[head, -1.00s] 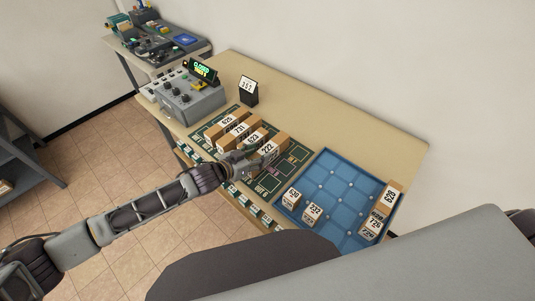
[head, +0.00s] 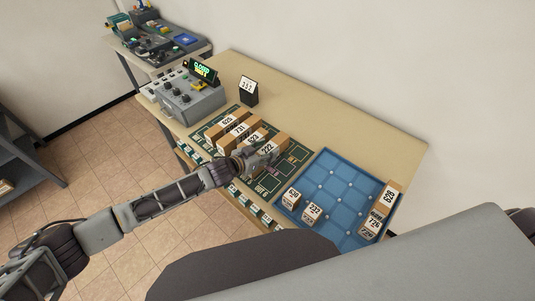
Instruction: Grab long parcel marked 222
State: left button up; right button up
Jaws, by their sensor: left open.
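The long parcel marked 222 (head: 270,146) is a brown box with a white label, lying on the dark green mat at the near right end of a row of long parcels. My left gripper (head: 268,158) is open and right at this parcel, covering part of its near end. I cannot tell whether the fingers touch it or are around it. My right gripper does not show.
Other long parcels, such as the one marked 621 (head: 226,122), lie close beside it. A blue tray (head: 335,176) to the right holds several parcels at its edges. A grey control box (head: 190,98) and a small black sign (head: 248,92) stand behind. The table's back right is clear.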

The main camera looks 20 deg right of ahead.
aim_at(265, 150)
pick_arm(q)
jog(key=shift+c, duration=0.3)
jog(key=c, duration=1)
jog(key=shift+r, duration=0.15)
jog(key=shift+r, duration=4.95)
